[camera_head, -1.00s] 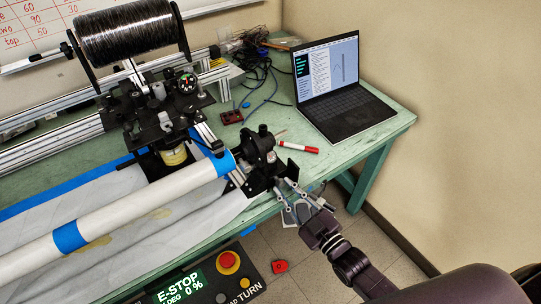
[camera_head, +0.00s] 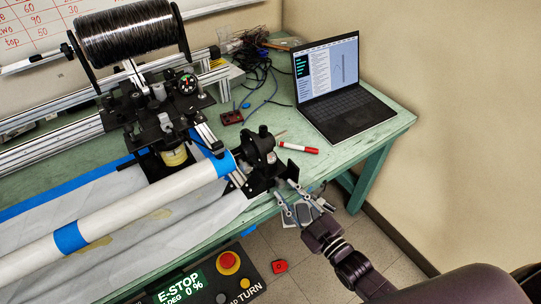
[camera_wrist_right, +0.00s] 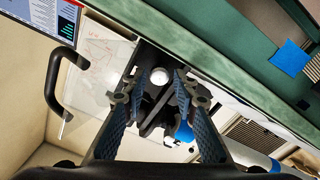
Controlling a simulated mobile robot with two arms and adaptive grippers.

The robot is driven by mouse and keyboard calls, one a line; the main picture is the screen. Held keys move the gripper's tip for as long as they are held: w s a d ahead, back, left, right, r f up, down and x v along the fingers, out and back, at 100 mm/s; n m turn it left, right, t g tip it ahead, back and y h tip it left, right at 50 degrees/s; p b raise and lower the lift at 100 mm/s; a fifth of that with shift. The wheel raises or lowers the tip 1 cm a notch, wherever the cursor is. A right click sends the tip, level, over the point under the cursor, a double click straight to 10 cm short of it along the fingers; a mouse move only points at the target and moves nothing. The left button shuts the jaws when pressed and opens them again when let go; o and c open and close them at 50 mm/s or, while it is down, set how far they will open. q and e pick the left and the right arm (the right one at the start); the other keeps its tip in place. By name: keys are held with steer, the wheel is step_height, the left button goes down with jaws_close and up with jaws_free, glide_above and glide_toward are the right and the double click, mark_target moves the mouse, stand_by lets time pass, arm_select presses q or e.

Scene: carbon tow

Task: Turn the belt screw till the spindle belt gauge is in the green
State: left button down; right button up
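The black spindle end bracket (camera_head: 262,160) stands at the table's right front corner, at the end of the white tube (camera_head: 130,212). A small round dial (camera_head: 271,157) shows on it, but its needle and colours are too small to read. My right gripper (camera_head: 284,187) is just right of and below the bracket, over the table edge. In the right wrist view its fingers (camera_wrist_right: 160,83) are apart, with a pale round screw-like end (camera_wrist_right: 160,76) showing in the gap. I cannot tell whether they touch it. My left gripper is out of view.
A second dial (camera_head: 187,83) sits on the black carriage under the fibre spool (camera_head: 125,33). A laptop (camera_head: 335,90) and a red marker (camera_head: 298,147) lie on the green table (camera_head: 355,150). The E-stop panel (camera_head: 215,278) is in front.

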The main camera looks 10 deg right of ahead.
steer(key=shift+p+v, duration=0.75)
steer(key=shift+v, duration=1.85)
steer(key=s+d+f+m+g+h, duration=0.25)
steer(key=s+f+g, duration=0.2)
steer(key=f, duration=0.95)
steer(key=s+d+f+m+g+h, duration=0.1)
steer(key=s+d+f+g+h, duration=0.3)
steer(key=f, duration=0.9)
steer(key=s+f+m+g, duration=0.1)
steer(key=s+f+g, duration=0.1)
steer(key=s+f, duration=0.3)
steer(key=s+a+f+m+g, duration=0.1)
steer(key=s+f+g, duration=0.2)
steer(key=s, duration=1)
steer(key=s+f+m+g, duration=0.1)
steer(key=s+f+g, duration=0.1)
steer(key=s+f, duration=0.6)
steer(key=shift+s+a+f, duration=0.2)
steer(key=shift+s+f, duration=0.15)
steer(key=shift+s, duration=0.65)
steer(key=shift+w+g, duration=0.15)
steer(key=shift+g, duration=0.1)
